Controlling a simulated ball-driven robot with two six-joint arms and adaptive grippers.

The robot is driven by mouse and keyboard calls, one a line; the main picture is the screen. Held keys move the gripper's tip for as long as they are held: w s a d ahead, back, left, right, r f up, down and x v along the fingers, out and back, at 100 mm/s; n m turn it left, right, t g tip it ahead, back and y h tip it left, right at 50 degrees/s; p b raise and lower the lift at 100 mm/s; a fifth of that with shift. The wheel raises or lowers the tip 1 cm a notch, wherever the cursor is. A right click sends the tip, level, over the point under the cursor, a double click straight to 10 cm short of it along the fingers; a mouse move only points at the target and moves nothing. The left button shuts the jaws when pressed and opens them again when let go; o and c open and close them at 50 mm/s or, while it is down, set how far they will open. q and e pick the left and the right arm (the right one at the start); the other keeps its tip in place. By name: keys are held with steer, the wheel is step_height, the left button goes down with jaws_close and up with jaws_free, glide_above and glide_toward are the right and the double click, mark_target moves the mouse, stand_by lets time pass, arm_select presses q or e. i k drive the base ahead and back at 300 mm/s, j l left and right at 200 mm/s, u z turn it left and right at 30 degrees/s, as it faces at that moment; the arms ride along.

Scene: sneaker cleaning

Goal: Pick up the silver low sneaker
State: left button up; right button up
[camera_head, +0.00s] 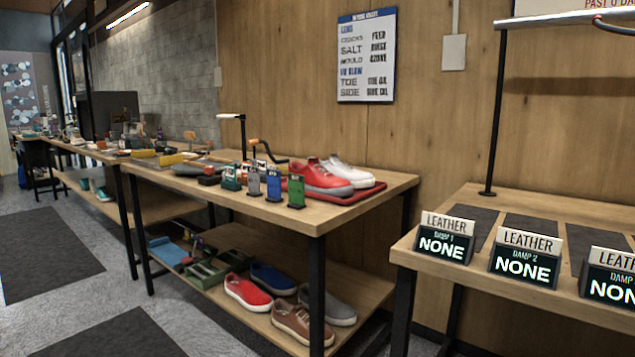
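A grey low sneaker (332,309) lies on the lower shelf of the middle workbench, at the right end of a group of shoes. It is the most silver-looking shoe in view, though its exact colour is hard to tell. A red sneaker (247,292), a blue sneaker (272,278) and a brown sneaker (296,321) are beside it. The bench's black front leg stands partly in front of the grey shoe. Neither of my grippers is in view.
A red sneaker (312,172) and a white sneaker (348,173) sit on the red tray (345,197) on the bench top. Small upright bottles or cards stand left of them. A right-hand table (560,312) holds LEATHER signs reading NONE. Floor at the left is open.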

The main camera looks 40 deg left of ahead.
mark_target(360, 180)
steer(key=i+j+u, duration=0.1)
steer(key=u, duration=1.05)
steer(key=i+j, duration=0.05)
